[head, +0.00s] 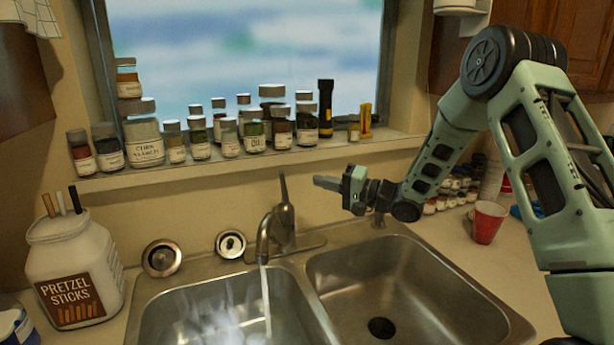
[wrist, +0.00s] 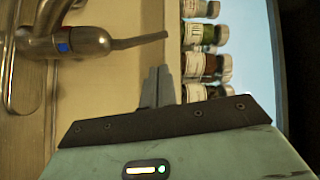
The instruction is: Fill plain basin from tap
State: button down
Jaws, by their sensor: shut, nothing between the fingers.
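The steel tap (head: 265,238) stands behind the double sink, its spout over the left basin (head: 150,318). A stream of water (head: 266,300) runs from it into the left basin, where water splashes; the bottom is unclear. The right basin (head: 345,265) looks empty, with a dark drain hole (head: 381,328). I cannot tell which basin is called plain. The tap's lever (head: 283,190) points up. My gripper (head: 318,182) is shut and empty, right of the lever and apart from it. The wrist view shows the shut fingers (wrist: 158,88) below the lever (wrist: 140,41).
Several jars and bottles (head: 198,138) line the windowsill, with a flashlight (head: 325,108). A pretzel jar (head: 75,265) stands left, a red cup (head: 487,222) right. Room above the right basin is free.

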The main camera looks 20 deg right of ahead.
aim_at(281, 180)
jog(key=p+x, duration=0.3)
jog(key=x, duration=0.6)
jog(key=n+b, duration=0.1)
jog(key=s+a+b, duration=0.1)
jog(key=b, duration=0.1)
jog(key=shift+f+n, duration=0.35)
jog(key=shift+n, duration=0.05)
jog(key=shift+s+a+f+n+b, duration=0.1)
jog(key=shift+s+a+n+b, duration=0.4)
jog(key=shift+n+b, duration=0.5)
jog(key=shift+s+a+y+b, duration=0.3)
jog(key=shift+s+a+y, duration=0.1)
jog(key=shift+s, duration=0.15)
